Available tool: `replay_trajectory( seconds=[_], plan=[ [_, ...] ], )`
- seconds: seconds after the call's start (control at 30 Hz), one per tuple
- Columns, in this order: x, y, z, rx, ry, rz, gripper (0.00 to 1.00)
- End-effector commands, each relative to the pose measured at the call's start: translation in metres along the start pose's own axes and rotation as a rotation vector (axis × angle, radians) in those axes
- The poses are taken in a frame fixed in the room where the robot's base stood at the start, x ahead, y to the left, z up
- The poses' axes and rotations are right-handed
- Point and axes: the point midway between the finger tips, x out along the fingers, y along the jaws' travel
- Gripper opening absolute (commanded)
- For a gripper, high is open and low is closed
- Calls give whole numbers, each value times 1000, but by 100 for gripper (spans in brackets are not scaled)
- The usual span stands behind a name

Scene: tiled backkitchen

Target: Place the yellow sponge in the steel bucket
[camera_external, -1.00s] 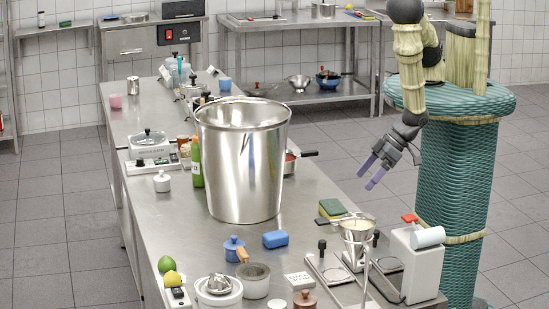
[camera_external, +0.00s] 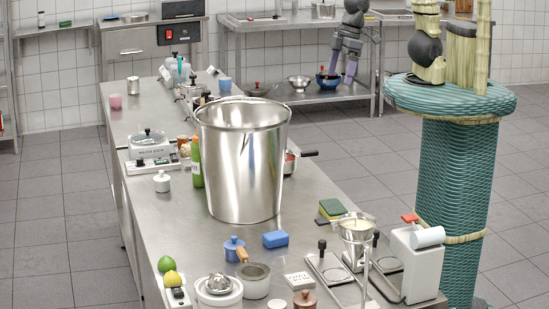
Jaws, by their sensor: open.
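The yellow sponge (camera_external: 331,212) lies near the right edge of the steel counter, with a green top layer and its yellow side showing. The steel bucket (camera_external: 240,165) is large and shiny and stands upright in the middle of the counter. Its inner bottom is hidden. My gripper (camera_external: 342,77) is raised in the upper right, fingers down and apart, empty. It is well above and apart from both sponge and bucket, and overlaps the back table in the picture.
A blue block (camera_external: 275,239) and a blue pot (camera_external: 234,248) sit in front of the bucket. A funnel on a stand (camera_external: 356,236) and a white dispenser (camera_external: 418,262) stand close to the sponge. A green bottle (camera_external: 197,165) stands left of the bucket. Bare counter lies between bucket and sponge.

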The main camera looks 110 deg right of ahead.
Motion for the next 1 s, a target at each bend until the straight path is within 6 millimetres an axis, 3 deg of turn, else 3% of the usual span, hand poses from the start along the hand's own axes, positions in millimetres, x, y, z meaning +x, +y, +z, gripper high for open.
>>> replay_trajectory(
  seconds=[0.1, 0.57, 0.77, 1.0],
  plan=[
    [-5, 7, 4, -8, -10, 11, 100],
    [2, 2, 1, -8, -15, 6, 100],
    [44, -29, -19, -2, -60, -10, 100],
    [108, -100, -44, 15, -150, -16, 100]
  ],
)
